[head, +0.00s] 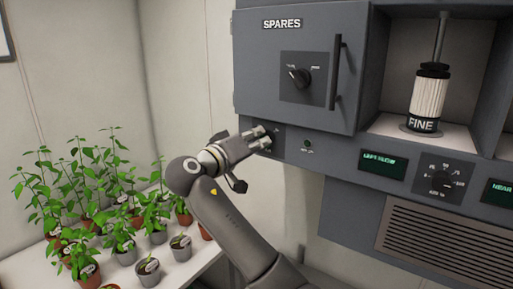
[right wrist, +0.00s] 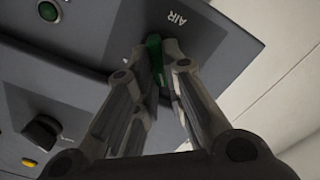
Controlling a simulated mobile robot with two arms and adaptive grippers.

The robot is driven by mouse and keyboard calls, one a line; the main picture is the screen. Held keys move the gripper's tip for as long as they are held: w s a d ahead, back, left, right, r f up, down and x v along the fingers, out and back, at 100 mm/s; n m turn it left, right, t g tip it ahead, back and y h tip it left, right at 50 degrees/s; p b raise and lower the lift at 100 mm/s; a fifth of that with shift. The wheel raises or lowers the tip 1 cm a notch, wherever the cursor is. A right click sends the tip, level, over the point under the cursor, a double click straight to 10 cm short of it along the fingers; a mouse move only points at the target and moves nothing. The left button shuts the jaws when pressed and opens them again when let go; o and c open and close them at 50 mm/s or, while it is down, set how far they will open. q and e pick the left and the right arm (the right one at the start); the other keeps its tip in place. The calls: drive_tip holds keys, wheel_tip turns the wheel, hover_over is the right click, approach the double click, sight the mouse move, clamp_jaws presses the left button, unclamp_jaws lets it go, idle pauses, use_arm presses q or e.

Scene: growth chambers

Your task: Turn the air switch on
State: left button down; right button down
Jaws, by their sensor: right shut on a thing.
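The air switch (right wrist: 154,50) is a narrow green handle on a dark panel, beside the printed word AIR, in the right wrist view. My right gripper (right wrist: 160,55) has its fingers closed around this handle, one on each side. In the head view my right gripper (head: 264,138) is against the small panel at the lower left of the grey cabinet, and it hides the switch there. A round green lamp or button (head: 307,145) sits just right of that panel; what looks like the same one (right wrist: 47,11) shows in the wrist view. My left gripper does not show.
Above is the SPARES door (head: 318,110) with a dial (head: 299,77) and a vertical handle (head: 335,72). A FINE filter (head: 429,98) stands in an open bay to the right. Potted plants (head: 120,220) crowd a white table (head: 190,262) at lower left.

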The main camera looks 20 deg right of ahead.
drive_tip(key=m+b, duration=1)
drive_tip(key=m, duration=0.1)
drive_tip(key=m+b, duration=0.5)
drive_tip(key=b, duration=0.1)
drive_tip(key=shift+s+d+m, duration=0.25)
drive_tip(key=shift+s+m, duration=0.05)
drive_tip(key=shift+s, duration=0.05)
idle(0.4)
drive_tip(key=c, duration=1.5)
unclamp_jaws()
